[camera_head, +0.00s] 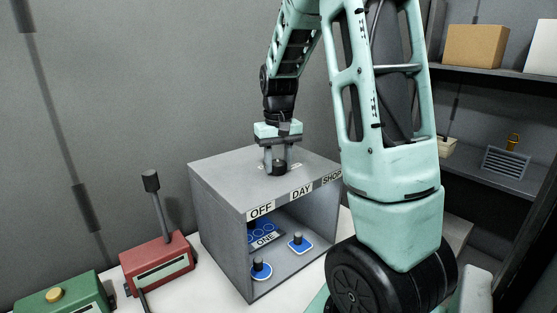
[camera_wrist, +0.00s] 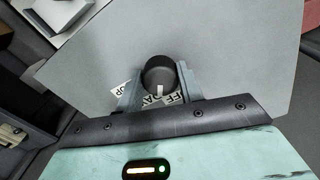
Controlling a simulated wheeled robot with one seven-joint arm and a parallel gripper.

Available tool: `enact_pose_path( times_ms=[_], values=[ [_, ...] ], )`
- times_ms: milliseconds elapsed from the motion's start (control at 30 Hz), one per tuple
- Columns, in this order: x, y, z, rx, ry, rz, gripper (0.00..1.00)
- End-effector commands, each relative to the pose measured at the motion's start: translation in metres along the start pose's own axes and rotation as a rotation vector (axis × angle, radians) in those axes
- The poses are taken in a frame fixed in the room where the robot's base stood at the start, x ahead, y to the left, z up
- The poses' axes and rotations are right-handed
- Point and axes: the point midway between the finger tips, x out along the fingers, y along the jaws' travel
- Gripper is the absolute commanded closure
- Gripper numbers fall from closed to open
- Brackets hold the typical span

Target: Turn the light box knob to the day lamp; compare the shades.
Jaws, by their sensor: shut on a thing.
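The grey light box (camera_head: 215,185) stands on the white bench with its front open. Its top front edge bears the labels OFF (camera_head: 261,210), DAY (camera_head: 301,192) and SHOP (camera_head: 332,177). My gripper (camera_head: 277,158) points down over the box top and is shut on the dark round knob (camera_head: 279,169). In the wrist view the knob (camera_wrist: 159,72) sits between both fingers, and its white mark faces the middle label, partly hidden. Two blue discs with dark pegs (camera_head: 261,270) (camera_head: 300,243) lie inside, before a blue-patterned card marked ONE (camera_head: 266,238). I cannot tell whether a lamp is lit.
A red box with an upright lever (camera_head: 157,259) stands left of the light box. A green box with a yellow button (camera_head: 57,293) is at the lower left. Shelves on the right hold a cardboard box (camera_head: 487,46) and a grey vented item (camera_head: 506,162).

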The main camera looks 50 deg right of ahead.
Motion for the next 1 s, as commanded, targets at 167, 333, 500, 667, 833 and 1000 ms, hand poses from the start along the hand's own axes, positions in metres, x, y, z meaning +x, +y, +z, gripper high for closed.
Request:
enact_pose_path(
  times_ms=[167, 333, 500, 667, 833, 1000],
  values=[
    [-0.002, -0.0003, -0.0011, 0.106, 0.004, 0.0, 0.86],
    [-0.0018, -0.0003, -0.0012, 0.175, 0.005, 0.0, 0.86],
    [-0.0015, -0.0004, -0.0013, 0.211, 0.005, -0.001, 0.86],
    [-0.0014, -0.0003, -0.0015, 0.221, 0.006, -0.001, 0.86],
    [-0.0015, -0.0003, -0.0016, 0.221, 0.006, -0.001, 0.86],
    [-0.0016, -0.0003, -0.0017, 0.22, 0.007, -0.001, 0.49]
  ],
)
